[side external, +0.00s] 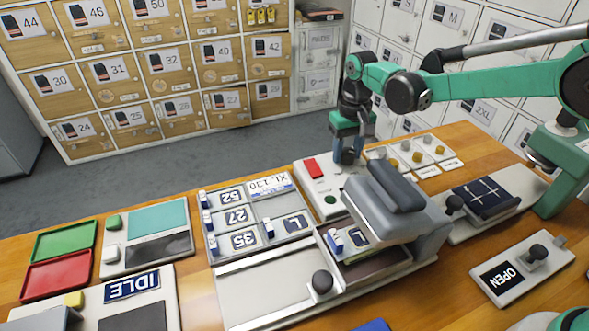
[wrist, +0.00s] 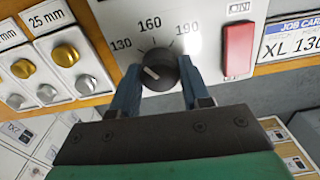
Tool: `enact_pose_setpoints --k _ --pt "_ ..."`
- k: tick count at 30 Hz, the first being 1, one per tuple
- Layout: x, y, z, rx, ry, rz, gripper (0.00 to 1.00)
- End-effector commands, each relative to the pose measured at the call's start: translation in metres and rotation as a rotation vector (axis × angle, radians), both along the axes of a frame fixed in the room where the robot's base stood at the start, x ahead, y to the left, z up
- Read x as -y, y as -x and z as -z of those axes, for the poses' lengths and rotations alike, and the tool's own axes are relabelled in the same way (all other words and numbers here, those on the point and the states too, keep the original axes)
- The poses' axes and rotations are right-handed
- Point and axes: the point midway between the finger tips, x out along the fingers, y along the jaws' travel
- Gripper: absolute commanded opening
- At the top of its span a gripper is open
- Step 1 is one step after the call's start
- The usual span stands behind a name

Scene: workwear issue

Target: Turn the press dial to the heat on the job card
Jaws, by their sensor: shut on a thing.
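The press dial (wrist: 160,72) is a round black knob on a pale panel marked 130, 160 and 190. Its white pointer line lies on the left half of the knob and points up-left, towards the 130 side. My gripper (wrist: 158,80) is shut on the dial, one blue finger on each side. In the side external view my gripper (side external: 347,157) points down at the panel behind the press and hides the dial. The job card (wrist: 291,40) at the right of the wrist view reads XL 130, its edge cut off. It also shows in the side external view (side external: 270,184).
A red switch (wrist: 238,48) marked ON is right of the dial. Gold and silver knobs (wrist: 65,55) stand to the left. The press head (side external: 390,205), with its dark handle, stands close in front of my gripper. An OPEN sign (side external: 502,278) and IDLE sign (side external: 132,286) lie in front.

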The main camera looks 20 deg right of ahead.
Motion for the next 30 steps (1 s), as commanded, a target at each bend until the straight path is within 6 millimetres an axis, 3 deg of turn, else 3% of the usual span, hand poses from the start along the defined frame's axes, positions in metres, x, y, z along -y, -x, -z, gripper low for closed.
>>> enact_pose_setpoints --k 12,28,29,30 --pt "-0.0001 0.0004 -0.0008 -0.002 0.000 -0.191 0.00" --pt "-0.0002 0.0004 -0.0007 -0.003 0.000 -0.218 0.00" --pt "-0.0002 0.0004 -0.0007 -0.003 0.000 -0.218 0.44" --pt "-0.0002 0.0004 -0.0006 -0.003 0.000 -0.218 0.56"
